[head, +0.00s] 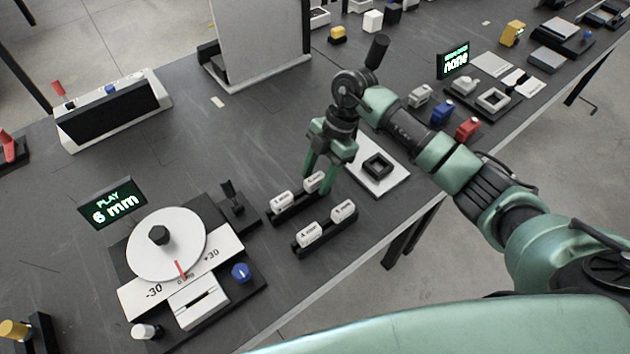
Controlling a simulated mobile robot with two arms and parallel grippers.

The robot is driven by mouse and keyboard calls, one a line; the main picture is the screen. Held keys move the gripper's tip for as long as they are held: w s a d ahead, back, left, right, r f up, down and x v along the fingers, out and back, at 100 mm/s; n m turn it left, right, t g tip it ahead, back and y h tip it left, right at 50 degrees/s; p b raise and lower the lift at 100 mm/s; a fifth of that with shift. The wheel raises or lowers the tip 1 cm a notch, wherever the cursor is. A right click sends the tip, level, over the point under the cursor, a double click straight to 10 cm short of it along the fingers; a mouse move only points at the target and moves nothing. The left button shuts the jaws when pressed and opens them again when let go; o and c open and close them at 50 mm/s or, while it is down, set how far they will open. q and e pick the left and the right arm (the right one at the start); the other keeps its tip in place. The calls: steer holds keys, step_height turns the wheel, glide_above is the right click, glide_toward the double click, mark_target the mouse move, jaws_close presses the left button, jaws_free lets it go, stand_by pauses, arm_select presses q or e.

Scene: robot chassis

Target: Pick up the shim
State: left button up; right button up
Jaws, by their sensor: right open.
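The likely shims are several small white blocks with dark markings too small to read. They stand in two black racks near the table's front edge. The rear rack (297,206) holds a left block (282,200) and a right block (315,182). The front rack (325,240) holds a left block (310,234) and a right block (344,210). My right gripper (321,172) is open, pointing down, with its fingertips close to the rear rack's right block. I cannot tell whether they touch it. My left gripper is not in view.
A dial gauge (165,245) stands at the left, with a "PLAY 6 mm" display (113,203) behind it. A white plate with a black square frame (391,180) lies right of the racks. A "none" display (453,61) and coloured blocks stand further right.

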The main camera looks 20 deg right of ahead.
jaws_close()
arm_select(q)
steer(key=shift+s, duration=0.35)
